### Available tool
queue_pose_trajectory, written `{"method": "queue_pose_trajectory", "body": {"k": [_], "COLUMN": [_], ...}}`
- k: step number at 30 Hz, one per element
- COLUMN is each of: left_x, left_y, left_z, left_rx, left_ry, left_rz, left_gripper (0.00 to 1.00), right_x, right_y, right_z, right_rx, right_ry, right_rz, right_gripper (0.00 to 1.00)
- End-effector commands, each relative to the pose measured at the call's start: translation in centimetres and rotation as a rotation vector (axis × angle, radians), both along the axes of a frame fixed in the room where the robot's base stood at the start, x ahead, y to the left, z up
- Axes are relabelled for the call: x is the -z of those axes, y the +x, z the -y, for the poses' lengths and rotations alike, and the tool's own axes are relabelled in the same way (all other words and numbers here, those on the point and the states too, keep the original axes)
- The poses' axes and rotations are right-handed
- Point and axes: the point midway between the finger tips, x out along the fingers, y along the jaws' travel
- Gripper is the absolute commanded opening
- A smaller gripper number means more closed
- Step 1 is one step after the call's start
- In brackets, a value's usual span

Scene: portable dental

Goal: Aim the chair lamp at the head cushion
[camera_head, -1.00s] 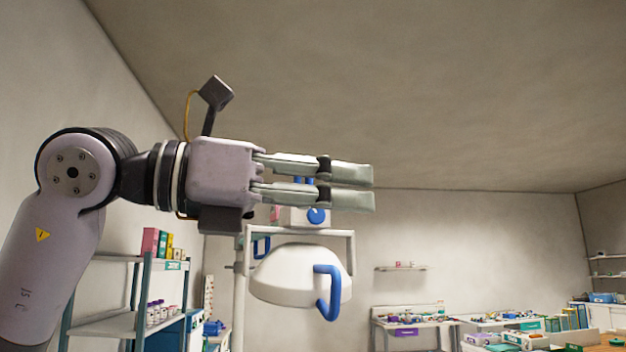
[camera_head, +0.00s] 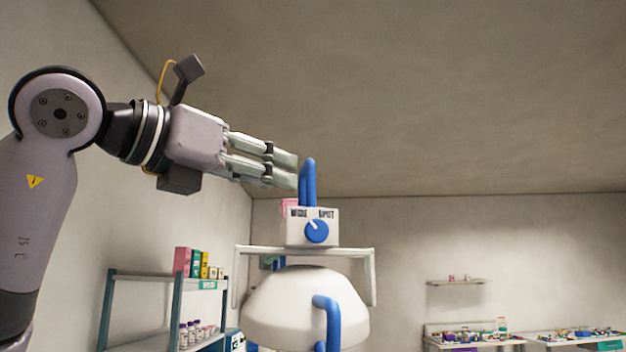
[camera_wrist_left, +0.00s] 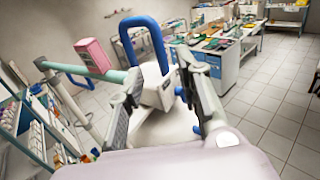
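The chair lamp has a white dome (camera_head: 300,300) hanging in a white bracket (camera_head: 362,270), with a blue side handle (camera_head: 330,325). Above it, a white box with a blue knob (camera_head: 317,231) carries an upright blue loop handle (camera_head: 308,182). My left gripper (camera_head: 285,170) comes in from the left, its fingertips just beside the loop handle. In the left wrist view the fingers (camera_wrist_left: 160,75) are spread and empty, and the loop handle (camera_wrist_left: 128,45) stands just beyond them; contact is unclear. The head cushion and my right gripper are in neither view.
A pink box (camera_wrist_left: 95,56) stands behind the lamp's box. A shelf rack with bottles and boxes (camera_head: 200,285) stands at left. Worktables with small items (camera_head: 475,338) and a wall shelf (camera_head: 460,282) are at right.

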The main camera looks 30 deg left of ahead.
Motion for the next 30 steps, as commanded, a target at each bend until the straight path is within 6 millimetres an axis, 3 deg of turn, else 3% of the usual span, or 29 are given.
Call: {"method": "queue_pose_trajectory", "body": {"k": [6, 9, 15, 20, 25, 30], "left_x": [-0.3, -0.2, -0.1, -0.1, 0.0, 0.0], "left_y": [4.5, 6.1, 7.9, 8.3, 8.2, 8.2], "left_z": [1.2, 1.6, 2.1, 2.3, 2.2, 2.2], "left_rx": [0.0, 0.0, 0.0, 0.001, 0.001, 0.001], "left_ry": [-0.001, -0.001, -0.001, -0.001, -0.001, -0.001], "left_rz": [0.0, 0.0, 0.002, 0.003, 0.003, 0.003], "left_gripper": [0.32, 0.32, 0.32, 0.32, 0.32, 0.22], "right_x": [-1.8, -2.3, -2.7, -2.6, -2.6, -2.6], "right_y": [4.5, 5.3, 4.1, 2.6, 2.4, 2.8], "right_z": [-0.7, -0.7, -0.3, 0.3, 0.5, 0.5], "right_rx": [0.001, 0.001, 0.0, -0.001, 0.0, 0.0], "right_ry": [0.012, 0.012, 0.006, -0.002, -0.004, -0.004], "right_rz": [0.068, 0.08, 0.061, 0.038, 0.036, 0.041], "right_gripper": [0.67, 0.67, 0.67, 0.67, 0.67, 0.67]}}
